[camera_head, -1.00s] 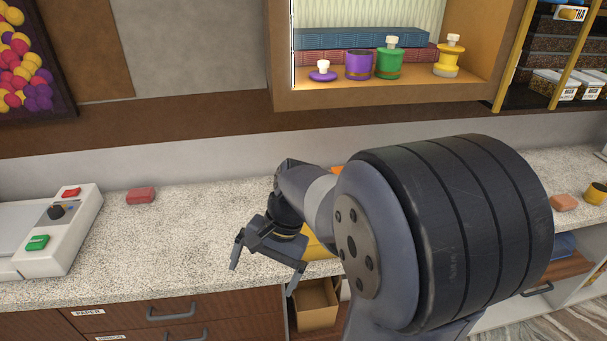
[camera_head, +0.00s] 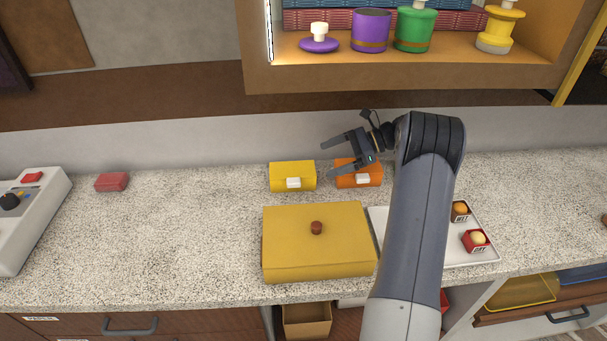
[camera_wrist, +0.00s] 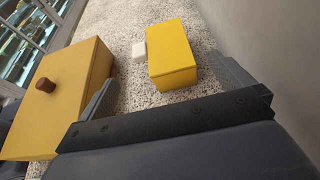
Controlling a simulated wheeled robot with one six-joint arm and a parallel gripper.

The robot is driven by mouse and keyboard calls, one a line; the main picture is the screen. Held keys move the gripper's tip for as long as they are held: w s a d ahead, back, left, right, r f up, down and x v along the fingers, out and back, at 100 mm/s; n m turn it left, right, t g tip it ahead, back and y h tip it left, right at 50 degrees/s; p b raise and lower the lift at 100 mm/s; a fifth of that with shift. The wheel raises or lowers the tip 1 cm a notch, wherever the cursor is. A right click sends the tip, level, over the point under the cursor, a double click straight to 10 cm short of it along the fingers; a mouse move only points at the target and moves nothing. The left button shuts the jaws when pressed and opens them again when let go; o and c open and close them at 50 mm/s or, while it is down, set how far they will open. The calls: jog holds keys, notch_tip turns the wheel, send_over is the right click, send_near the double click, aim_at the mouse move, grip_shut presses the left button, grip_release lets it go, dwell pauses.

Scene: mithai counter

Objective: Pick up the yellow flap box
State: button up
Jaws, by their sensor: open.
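The yellow flap box (camera_head: 291,175) is a small closed box with a white tab on its front, standing on the speckled counter near the wall. It also shows in the wrist view (camera_wrist: 172,55), ahead of my fingers and between their lines. My gripper (camera_head: 333,157) is open and empty, above and to the right of the yellow box in the head view, with its fingers pointing left. In the wrist view my gripper (camera_wrist: 170,92) has its two fingers wide apart, and neither appears to touch the box.
An orange flap box (camera_head: 358,175) stands just right of the yellow one, below my gripper. A large mustard box (camera_head: 318,250) with a brown knob stands in front. A white tray (camera_head: 479,259) with sweets is at right. A shelf (camera_head: 400,75) overhangs above.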

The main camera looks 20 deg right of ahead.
aim_at(293, 172)
jog(key=p+x, duration=0.1)
jog(key=x, duration=0.4)
jog(key=shift+a, duration=0.2)
jog(key=p+x, duration=0.1)
jog(key=x, duration=0.3)
jog(key=shift+a+p, duration=0.2)
jog(key=shift+p, duration=0.1)
jog(key=shift+a+f, duration=0.3)
jog(key=shift+a, duration=0.1)
jog(key=shift+c, duration=0.6)
jog(key=c, duration=0.6)
